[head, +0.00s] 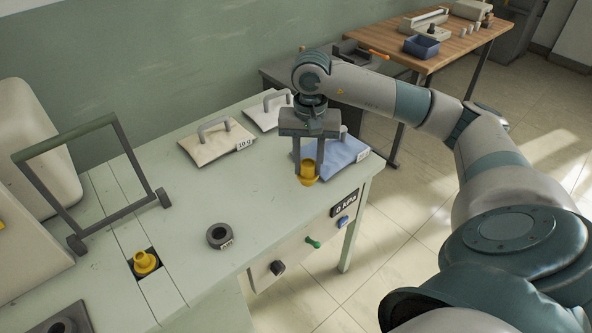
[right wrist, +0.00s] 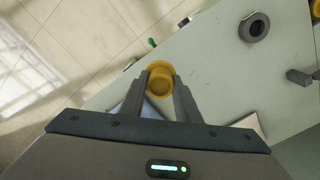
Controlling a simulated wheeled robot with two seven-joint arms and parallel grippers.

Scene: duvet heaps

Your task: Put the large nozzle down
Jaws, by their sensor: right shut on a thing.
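My right gripper (head: 308,160) points down over the right end of the pale green table, near its front edge. It is shut on a yellow nozzle (head: 308,177) with a wide flange, which I take as the large nozzle. In the right wrist view the nozzle (right wrist: 160,82) sits between the two fingertips (right wrist: 160,84). I cannot tell whether its underside touches the table. A second yellow nozzle (head: 145,262) sits in a dark square recess at the left of the table. My left gripper is not in view.
A dark ring (head: 220,236) lies mid-table. Pillow-like bags, beige (head: 215,145), white (head: 268,110) and blue (head: 345,150), lie along the back and right; the blue one is close behind my gripper. A grey frame (head: 70,180) stands at left. Knobs (head: 313,242) line the front.

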